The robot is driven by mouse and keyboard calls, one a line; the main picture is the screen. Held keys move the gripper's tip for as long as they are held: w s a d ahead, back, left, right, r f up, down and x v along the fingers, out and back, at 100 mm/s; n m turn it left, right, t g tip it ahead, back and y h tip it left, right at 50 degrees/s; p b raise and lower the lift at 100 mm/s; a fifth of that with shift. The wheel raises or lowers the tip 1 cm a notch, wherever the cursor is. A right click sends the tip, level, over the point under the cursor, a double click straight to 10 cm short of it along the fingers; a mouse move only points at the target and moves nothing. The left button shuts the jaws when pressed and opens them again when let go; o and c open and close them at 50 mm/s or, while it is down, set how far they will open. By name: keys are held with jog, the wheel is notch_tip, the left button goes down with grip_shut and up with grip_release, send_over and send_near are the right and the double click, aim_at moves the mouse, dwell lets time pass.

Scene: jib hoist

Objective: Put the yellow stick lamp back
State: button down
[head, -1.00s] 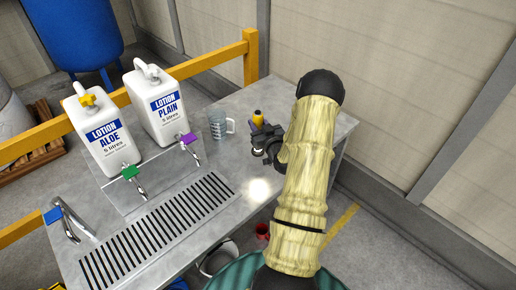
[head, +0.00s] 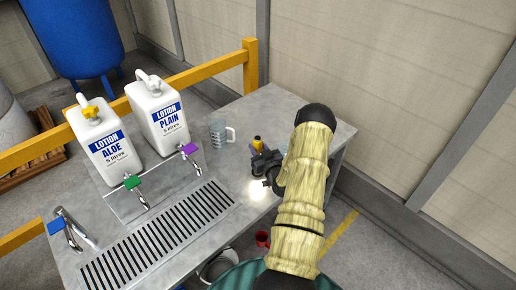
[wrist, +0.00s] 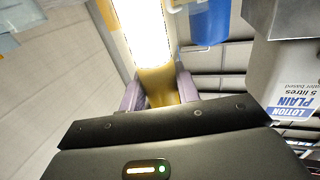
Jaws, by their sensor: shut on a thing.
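The yellow stick lamp (wrist: 160,82) is held between the purple-padded fingers of my gripper (wrist: 159,92) in the wrist view. Its lit white part (wrist: 146,30) runs away from the fingers toward the top of the view. In the head view a small yellow and dark end of the lamp (head: 258,144) shows just beyond my gripper (head: 256,156), over the right part of the bench. The rest of the lamp is mostly hidden there by the gripper and arm. A bright patch of light lies on the bench top below the gripper.
The metal bench (head: 238,192) has a slotted drain (head: 160,240). A measuring jug (head: 217,134) stands left of my gripper. Lotion jugs, plain (head: 165,122) and aloe (head: 112,155), stand further left behind taps. A yellow rail (head: 200,68) runs behind. A red cup (head: 262,239) is low in front.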

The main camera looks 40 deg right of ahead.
jog(key=shift+f, duration=0.4)
jog(key=c, duration=1)
grip_release()
jog(key=b+v, duration=0.4)
jog(key=v, duration=0.8)
jog(key=shift+s, duration=0.1)
